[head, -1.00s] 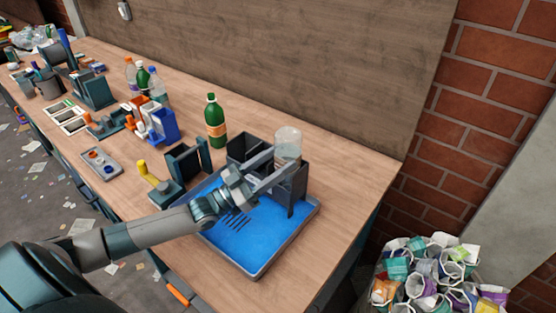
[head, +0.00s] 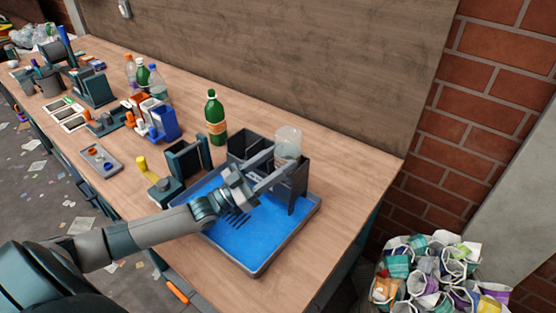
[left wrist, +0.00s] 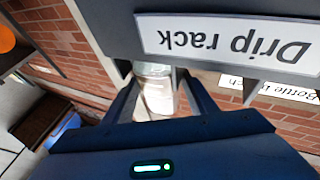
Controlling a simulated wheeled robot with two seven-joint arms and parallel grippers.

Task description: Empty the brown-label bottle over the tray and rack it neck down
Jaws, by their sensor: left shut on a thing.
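A clear bottle (head: 288,142) stands in the dark drip rack (head: 298,190) at the tray's back right, its broad rounded end up. Its lower part is hidden by the rack and fingers, and I cannot make out its label colour. My left gripper (head: 283,161) is shut on this bottle. In the left wrist view the bottle (left wrist: 157,88) shows between the fingers, beside the "Drip rack" sign (left wrist: 230,40). The blue tray (head: 245,240) with a grey rim lies below my left gripper. A green bottle (head: 216,118) with an orange-brown label stands upright behind the tray. My right gripper is out of view.
A dark stand (head: 188,160) and a yellow-handled tool (head: 147,172) sit left of the tray. Several bottles, a blue holder (head: 163,122) and a small parts tray (head: 102,161) are farther left. A bin of crumpled containers (head: 430,275) is at lower right. The bench right of the rack is clear.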

